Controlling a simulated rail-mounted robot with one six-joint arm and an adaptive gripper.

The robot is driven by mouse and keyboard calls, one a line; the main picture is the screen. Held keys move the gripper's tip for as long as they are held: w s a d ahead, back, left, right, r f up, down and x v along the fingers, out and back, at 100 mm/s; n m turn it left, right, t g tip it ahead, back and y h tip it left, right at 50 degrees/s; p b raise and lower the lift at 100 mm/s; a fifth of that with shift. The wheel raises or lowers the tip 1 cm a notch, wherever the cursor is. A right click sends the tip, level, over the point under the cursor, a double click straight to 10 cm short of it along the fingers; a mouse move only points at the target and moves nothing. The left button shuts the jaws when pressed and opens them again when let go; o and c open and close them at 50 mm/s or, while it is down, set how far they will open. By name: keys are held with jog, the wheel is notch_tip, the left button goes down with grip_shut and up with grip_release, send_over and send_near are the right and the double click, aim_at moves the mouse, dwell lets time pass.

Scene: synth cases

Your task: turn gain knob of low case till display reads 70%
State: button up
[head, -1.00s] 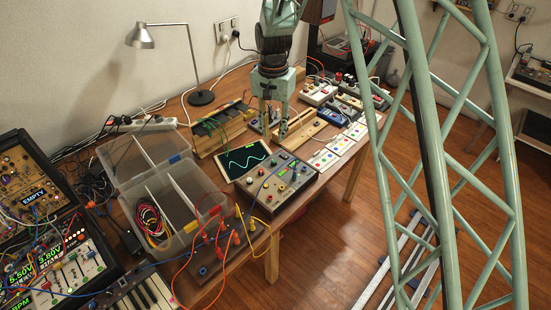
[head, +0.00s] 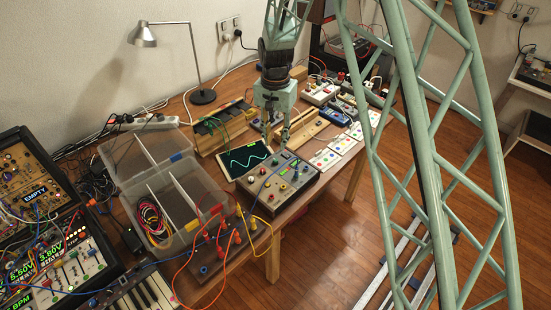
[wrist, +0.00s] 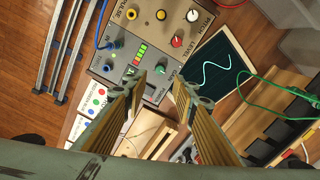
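A grey metal case (head: 278,180) with several coloured knobs stands near the front edge of the bench. In the wrist view its panel (wrist: 108,42) shows knobs marked PITCH and LEVEL, a bar of green lights with a red end (wrist: 139,54), and a small lit display (wrist: 115,69) too small to read. A green-capped knob (wrist: 160,70) lies just beyond my fingertips, roughly in the gap; its label is too blurred to be sure of. My gripper (wrist: 158,86) is open and empty, pointing down over the case's far edge; the head view shows it too (head: 277,142).
An oscilloscope screen (head: 246,160) leans beside the case. A clear divided box (head: 165,215) and a patch block with cables (head: 215,250) stand to the left. Wooden blocks (head: 302,135) and cards with coloured dots (head: 327,160) lie behind and right.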

aim_at(275, 160)
jog(key=shift+f+b, duration=0.45)
jog(key=shift+f, duration=4.25)
jog(key=shift+c, duration=0.2)
jog(key=c, duration=0.8)
